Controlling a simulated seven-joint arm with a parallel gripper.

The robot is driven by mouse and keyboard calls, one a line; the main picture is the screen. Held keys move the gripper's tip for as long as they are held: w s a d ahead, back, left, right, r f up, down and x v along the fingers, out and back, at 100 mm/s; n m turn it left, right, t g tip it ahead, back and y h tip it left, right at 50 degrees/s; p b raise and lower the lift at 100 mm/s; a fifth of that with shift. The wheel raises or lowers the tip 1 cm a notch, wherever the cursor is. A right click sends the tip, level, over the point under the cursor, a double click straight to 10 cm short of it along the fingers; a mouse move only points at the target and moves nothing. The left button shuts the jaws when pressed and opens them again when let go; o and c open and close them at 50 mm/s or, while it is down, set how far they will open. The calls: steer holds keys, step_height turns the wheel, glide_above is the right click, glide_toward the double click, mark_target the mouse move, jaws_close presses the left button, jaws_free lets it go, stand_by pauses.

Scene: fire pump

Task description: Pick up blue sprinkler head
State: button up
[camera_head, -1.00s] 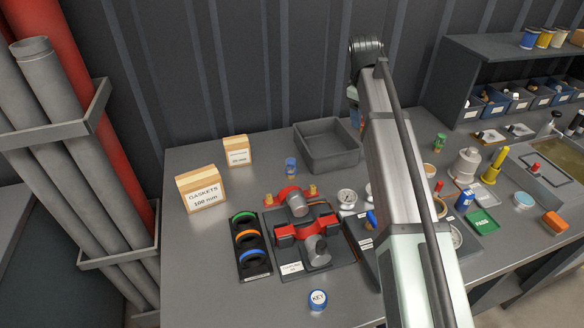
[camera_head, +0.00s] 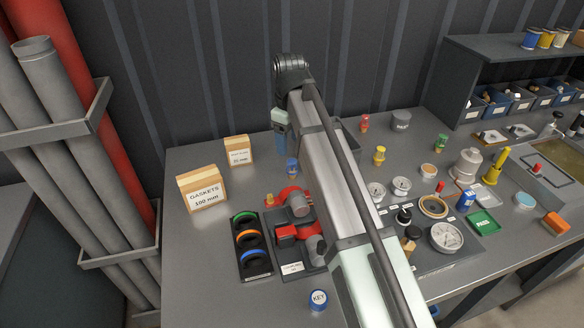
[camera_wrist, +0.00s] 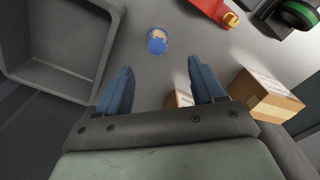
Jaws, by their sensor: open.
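The blue sprinkler head (camera_head: 292,166) stands on the grey bench, right of the gasket boxes. In the wrist view the blue sprinkler head (camera_wrist: 157,41) shows as a round blue top, apart from my fingers and a little beyond their tips. My gripper (camera_wrist: 160,67) is open and empty, with its two blue fingers spread. In the head view my gripper (camera_head: 281,138) hangs above and slightly behind the blue head, with its fingertips partly hidden by distance and angle.
A grey tray (camera_wrist: 62,38) lies left in the wrist view. Two cardboard boxes (camera_head: 202,188) (camera_head: 238,150) stand left of the head. The red valve assembly (camera_head: 290,232) is in front. Red (camera_head: 365,122), yellow (camera_head: 379,155) and green (camera_head: 441,140) heads stand to the right.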

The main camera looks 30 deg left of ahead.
mark_target(292, 160)
steer(key=shift+f, duration=1.55)
steer(key=shift+w+d+f, duration=0.1)
steer(key=shift+d+f, duration=0.1)
steer(key=shift+f, duration=1.1)
steer(key=shift+w+d+f, duration=0.1)
steer(key=shift+d+f, duration=0.05)
steer(key=shift+f, duration=1.15)
steer(key=c, duration=1.2)
steer(key=shift+r, duration=0.15)
